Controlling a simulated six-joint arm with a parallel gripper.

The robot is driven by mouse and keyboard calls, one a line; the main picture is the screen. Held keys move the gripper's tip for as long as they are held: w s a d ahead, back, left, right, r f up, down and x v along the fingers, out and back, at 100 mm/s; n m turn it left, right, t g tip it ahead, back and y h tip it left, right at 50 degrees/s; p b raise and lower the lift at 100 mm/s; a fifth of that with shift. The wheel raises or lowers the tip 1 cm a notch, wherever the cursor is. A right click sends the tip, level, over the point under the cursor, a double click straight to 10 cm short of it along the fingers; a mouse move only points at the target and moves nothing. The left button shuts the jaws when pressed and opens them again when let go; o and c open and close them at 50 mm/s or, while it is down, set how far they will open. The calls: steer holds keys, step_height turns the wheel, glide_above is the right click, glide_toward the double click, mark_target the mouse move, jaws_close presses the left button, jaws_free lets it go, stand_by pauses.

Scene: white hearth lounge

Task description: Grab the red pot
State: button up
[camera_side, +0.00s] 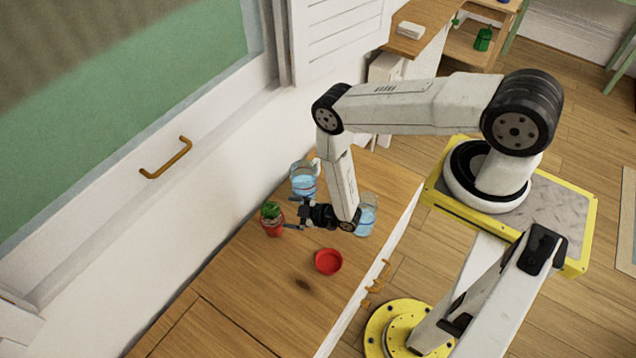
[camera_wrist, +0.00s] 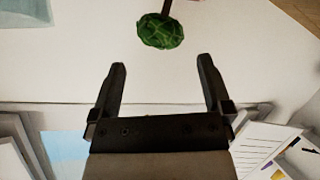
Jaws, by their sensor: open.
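The red pot (camera_side: 273,230) stands on the wooden counter in the side view, with a green plant (camera_side: 271,212) in it. My gripper (camera_side: 287,212) is open and empty, just to the right of the pot, its fingers pointing toward it. The fingers look apart from the pot; their exact height over the counter is hard to tell. In the wrist view both fingers of my gripper (camera_wrist: 160,66) are spread with nothing between them. A round green plant top with a brown stem (camera_wrist: 160,30) shows beyond them; I cannot tell whether it is the pot's plant. No red pot shows there.
A glass jug of blue liquid (camera_side: 304,181) stands behind my gripper, and another blue-filled glass vessel (camera_side: 366,218) stands to its right. A red round dish (camera_side: 328,262) lies in front. The white wall is close behind the pot. The counter's lower left (camera_side: 225,290) is clear.

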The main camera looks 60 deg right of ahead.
mark_target(278, 211)
steer(key=shift+s+f, duration=0.15)
steer(key=shift+s, duration=0.1)
steer(key=shift+w, duration=0.15)
steer(key=shift+x, duration=1.2)
steer(key=shift+x, duration=2.6)
steer(key=shift+d, duration=0.1)
jaws_close()
